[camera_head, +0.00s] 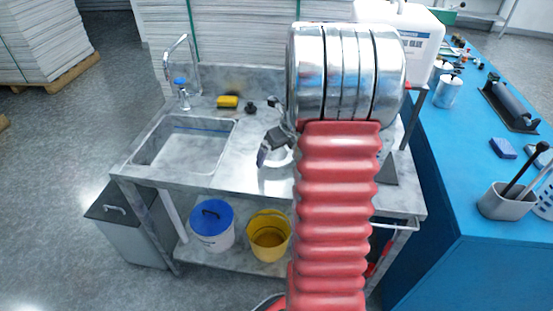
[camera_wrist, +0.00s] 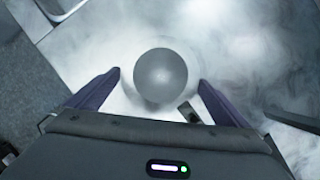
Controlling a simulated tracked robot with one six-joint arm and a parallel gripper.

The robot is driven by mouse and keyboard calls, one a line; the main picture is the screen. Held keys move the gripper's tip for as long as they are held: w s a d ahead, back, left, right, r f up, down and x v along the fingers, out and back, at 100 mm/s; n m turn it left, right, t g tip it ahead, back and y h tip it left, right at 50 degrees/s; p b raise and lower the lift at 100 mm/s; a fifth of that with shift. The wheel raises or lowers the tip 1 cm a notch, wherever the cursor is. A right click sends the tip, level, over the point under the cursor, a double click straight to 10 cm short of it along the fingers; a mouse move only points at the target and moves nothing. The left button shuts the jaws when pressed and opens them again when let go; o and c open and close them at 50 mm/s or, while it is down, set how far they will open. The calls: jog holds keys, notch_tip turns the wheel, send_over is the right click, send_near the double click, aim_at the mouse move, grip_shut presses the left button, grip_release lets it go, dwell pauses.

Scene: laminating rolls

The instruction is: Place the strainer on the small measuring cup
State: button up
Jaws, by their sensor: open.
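In the wrist view, a round, smooth grey thing (camera_wrist: 160,80) lies between the fingertips of my gripper (camera_wrist: 160,76). A paler ring surrounds it, and a short dark piece (camera_wrist: 188,112) sticks out at its lower right. I cannot tell whether it is the strainer or the small measuring cup. The fingers are open, one on each side, with visible gaps. In the head view, my gripper (camera_head: 264,152) is over the steel counter, mostly hidden by my arm. A pale, shiny rounded object (camera_head: 274,180) shows just below it. I cannot identify the strainer or the cup separately.
The sink (camera_head: 185,143) is left of my gripper, with a yellow sponge (camera_head: 228,102) behind it. My arm covers much of the counter's right side. The blue table (camera_head: 460,180) at right holds a tool pot (camera_head: 505,205) and a metal can (camera_head: 447,92). Buckets stand below.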

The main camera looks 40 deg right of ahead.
aim_at(278, 156)
jog(key=shift+c, duration=0.6)
jog(key=c, duration=0.8)
jog(key=shift+o, duration=0.2)
jog(key=shift+r, duration=0.15)
notch_tip(278, 156, up, 10)
